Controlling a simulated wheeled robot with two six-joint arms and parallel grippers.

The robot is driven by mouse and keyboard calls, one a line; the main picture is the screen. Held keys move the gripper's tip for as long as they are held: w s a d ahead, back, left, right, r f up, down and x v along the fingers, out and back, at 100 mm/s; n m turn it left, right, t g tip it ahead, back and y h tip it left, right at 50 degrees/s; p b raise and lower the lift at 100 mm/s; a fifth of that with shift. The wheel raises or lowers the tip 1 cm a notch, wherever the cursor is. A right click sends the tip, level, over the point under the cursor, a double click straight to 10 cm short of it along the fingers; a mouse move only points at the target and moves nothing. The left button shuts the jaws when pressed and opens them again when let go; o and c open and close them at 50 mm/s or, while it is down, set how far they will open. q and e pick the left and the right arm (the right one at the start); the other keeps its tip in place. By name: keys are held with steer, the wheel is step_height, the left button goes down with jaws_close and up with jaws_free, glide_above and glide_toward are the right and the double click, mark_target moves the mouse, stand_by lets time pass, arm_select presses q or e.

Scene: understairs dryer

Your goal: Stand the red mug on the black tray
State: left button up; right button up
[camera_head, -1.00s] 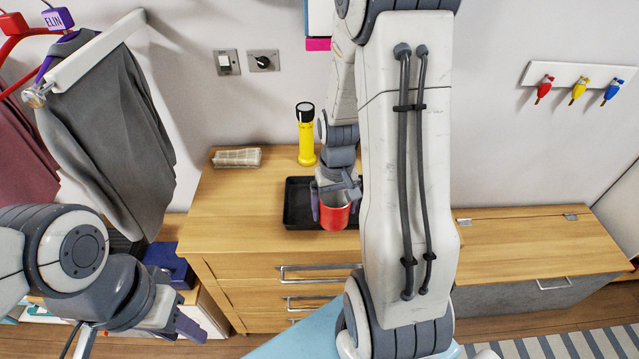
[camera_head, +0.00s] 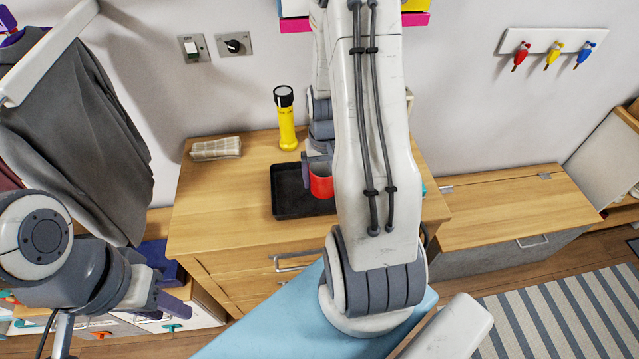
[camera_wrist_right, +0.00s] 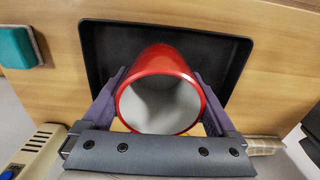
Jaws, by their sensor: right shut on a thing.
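The red mug (camera_head: 321,186) is at the black tray (camera_head: 287,201) on the wooden chest of drawers. In the right wrist view the red mug (camera_wrist_right: 160,92) shows its open mouth and white inside, with the tray (camera_wrist_right: 235,60) behind it. My right gripper (camera_wrist_right: 160,98) has one finger on each side of the mug and is shut on it. I cannot tell whether the mug's base touches the tray. My right arm hides part of the tray in the head view. My left gripper (camera_head: 170,297) is at the lower left, away from the chest; its finger gap is unclear.
A yellow torch (camera_head: 287,120) stands behind the tray. A folded cloth (camera_head: 216,149) lies at the chest's back left. A teal block (camera_wrist_right: 17,47) is beside the tray in the wrist view. A wooden bench (camera_head: 515,210) is at the right.

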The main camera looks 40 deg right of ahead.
steer(key=shift+w+a+f, duration=0.2)
steer(key=shift+w+f, duration=0.2)
steer(key=shift+w, duration=0.1)
step_height(320, 180, down, 3)
steer(key=shift+f+p, duration=0.1)
steer(key=shift+p, duration=0.35)
steer(key=shift+f, duration=0.3)
steer(key=shift+f, duration=0.2)
steer(key=o, duration=1.3)
